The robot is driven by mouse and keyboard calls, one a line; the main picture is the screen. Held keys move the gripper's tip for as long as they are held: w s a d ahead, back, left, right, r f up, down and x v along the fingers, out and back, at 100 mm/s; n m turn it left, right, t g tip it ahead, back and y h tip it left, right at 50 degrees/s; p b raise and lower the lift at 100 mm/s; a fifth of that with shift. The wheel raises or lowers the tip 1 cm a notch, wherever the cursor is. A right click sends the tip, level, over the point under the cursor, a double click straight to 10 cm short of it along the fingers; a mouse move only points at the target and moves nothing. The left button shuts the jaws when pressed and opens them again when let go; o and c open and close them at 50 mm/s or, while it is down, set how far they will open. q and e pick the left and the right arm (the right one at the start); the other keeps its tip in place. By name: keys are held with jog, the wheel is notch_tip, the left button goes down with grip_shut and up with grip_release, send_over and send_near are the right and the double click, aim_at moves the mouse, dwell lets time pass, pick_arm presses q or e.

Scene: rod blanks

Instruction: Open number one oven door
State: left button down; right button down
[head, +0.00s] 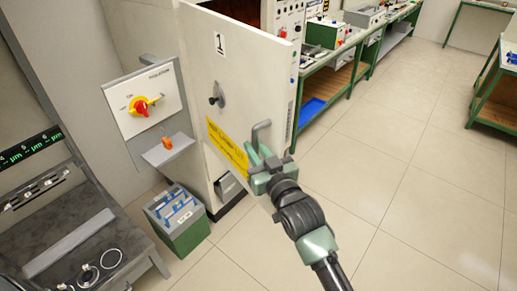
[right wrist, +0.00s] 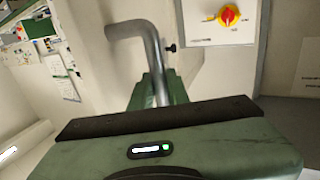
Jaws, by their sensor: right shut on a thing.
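The number one oven door (head: 240,75) is a pale panel with a "1" label, a dark knob and a yellow warning strip. It stands ajar, with a brown interior (head: 240,9) showing past its top edge. The grey bar handle (head: 262,128) is near the door's free right edge. My right gripper (head: 268,168) is shut on the lower part of this handle. In the right wrist view the bent metal handle (right wrist: 150,50) rises from between the green fingers (right wrist: 158,92). My left gripper is not in view.
A panel with a red and yellow rotary switch (head: 142,106) is left of the door. A green bin of blue folders (head: 180,225) stands on the floor below it. Green-framed benches (head: 350,50) line the back. The tiled floor (head: 400,200) at right is clear.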

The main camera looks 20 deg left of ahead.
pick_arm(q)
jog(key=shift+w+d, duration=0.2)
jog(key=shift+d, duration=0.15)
pick_arm(e)
jog(key=shift+w+r, duration=0.15)
jog(key=shift+r, duration=0.25)
